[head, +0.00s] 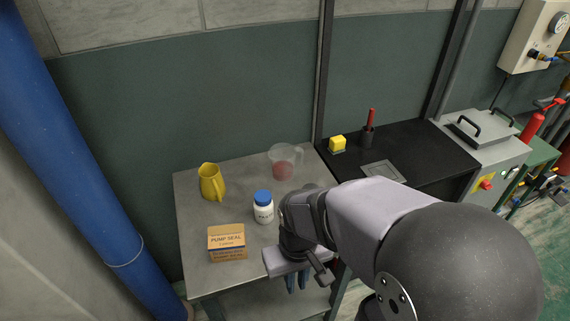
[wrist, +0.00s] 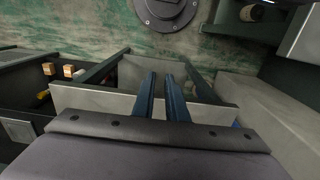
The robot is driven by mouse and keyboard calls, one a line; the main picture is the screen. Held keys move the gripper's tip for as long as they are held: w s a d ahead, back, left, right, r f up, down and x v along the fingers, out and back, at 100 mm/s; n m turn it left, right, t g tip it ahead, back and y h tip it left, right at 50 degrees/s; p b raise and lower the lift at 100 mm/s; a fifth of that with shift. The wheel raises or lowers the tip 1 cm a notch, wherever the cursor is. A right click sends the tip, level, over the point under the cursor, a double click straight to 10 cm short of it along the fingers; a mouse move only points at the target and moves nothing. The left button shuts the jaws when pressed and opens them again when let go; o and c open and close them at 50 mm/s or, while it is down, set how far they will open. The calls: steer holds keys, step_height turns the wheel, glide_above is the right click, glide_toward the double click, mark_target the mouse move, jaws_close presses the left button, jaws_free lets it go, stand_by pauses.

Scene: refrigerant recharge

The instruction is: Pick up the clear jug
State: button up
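The clear jug (head: 283,162) stands upright at the back right of the grey metal table, with its handle to the right and reddish liquid low inside. My gripper (head: 297,284) is at the table's front right edge, well in front of the jug and apart from it. Its two blue fingers point down, with a narrow gap between them. In the wrist view the fingers (wrist: 161,76) are a little apart with nothing between them. The jug cannot be made out in the wrist view.
The grey table (head: 188,232) also holds a yellow pitcher (head: 211,183), a white bottle with a blue cap (head: 263,208) and a pump seal box (head: 227,243). A blue pipe (head: 75,150) stands left.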

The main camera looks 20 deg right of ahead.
steer(key=shift+r, duration=0.1)
step_height(320, 180, up, 4)
steer(key=t+b, duration=0.6)
steer(key=t, duration=0.8)
glide_above(301, 163)
steer(key=s+d, duration=0.1)
steer(key=s, duration=0.5)
steer(key=shift+m+g, duration=0.3)
steer(key=shift+w+a+f+p, duration=0.1)
steer(key=shift+w+f+p, duration=0.4)
steer(key=shift+w+f, duration=0.9)
steer(key=shift+w+a+f+p, duration=0.1)
steer(key=shift+w+f+p, duration=0.6)
steer(key=shift+f, duration=1.3)
steer(key=shift+w+a+f+p, duration=0.1)
steer(key=shift+w+f+p, duration=0.25)
steer(key=shift+w+f, duration=1.15)
steer(key=shift+s+f, duration=0.2)
steer(key=shift+s, duration=0.05)
